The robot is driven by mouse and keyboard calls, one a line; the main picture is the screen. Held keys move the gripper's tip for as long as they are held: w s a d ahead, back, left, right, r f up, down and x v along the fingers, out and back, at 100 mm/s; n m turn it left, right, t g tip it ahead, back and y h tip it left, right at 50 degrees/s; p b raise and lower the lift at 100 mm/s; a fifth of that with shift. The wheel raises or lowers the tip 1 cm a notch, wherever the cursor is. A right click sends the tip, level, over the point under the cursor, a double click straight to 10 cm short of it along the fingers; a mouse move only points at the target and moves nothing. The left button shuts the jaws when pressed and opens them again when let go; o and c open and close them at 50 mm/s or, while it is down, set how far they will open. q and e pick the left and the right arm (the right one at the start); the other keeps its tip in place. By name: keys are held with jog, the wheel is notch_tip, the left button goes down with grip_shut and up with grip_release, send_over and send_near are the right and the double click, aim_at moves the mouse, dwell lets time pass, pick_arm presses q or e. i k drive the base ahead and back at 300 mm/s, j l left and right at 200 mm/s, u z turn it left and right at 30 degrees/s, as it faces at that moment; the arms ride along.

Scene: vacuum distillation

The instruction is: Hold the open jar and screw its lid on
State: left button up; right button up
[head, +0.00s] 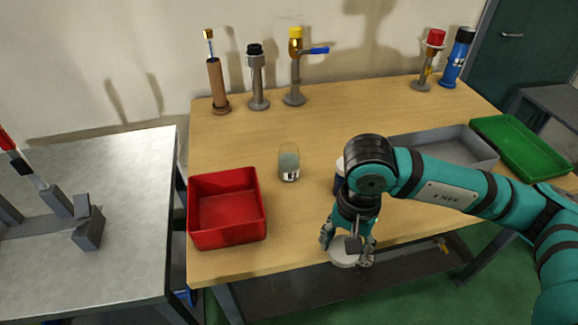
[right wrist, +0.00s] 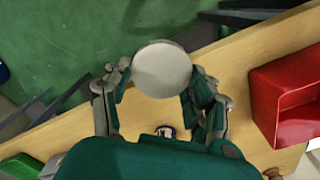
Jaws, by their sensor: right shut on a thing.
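The jar (head: 289,166) is a small clear glass with a label low on its side. It stands upright and open on the wooden table, left of my right arm. My right gripper (head: 346,252) is shut on a round, pale lid (head: 343,259) near the table's front edge. The right wrist view shows the lid (right wrist: 162,68) as a flat disc between the two fingers of the gripper (right wrist: 160,80). The lid is well apart from the jar. My left gripper is in neither view.
A red bin (head: 227,210) stands at the table's front left. A grey tray (head: 450,148) and a green tray (head: 520,145) lie at the right. Several valve-like fittings (head: 258,80) line the back. A dark-and-white object (head: 339,180) is partly hidden behind my arm. Wood around the jar is clear.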

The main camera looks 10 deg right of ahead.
aim_at(288, 157)
jog(key=l+u, duration=0.2)
jog(key=l, duration=0.4)
jog(key=l+u, duration=0.25)
jog(key=l, duration=0.3)
jog(key=k+l+u, duration=0.2)
jog(key=l, duration=0.4)
jog(key=i, duration=0.05)
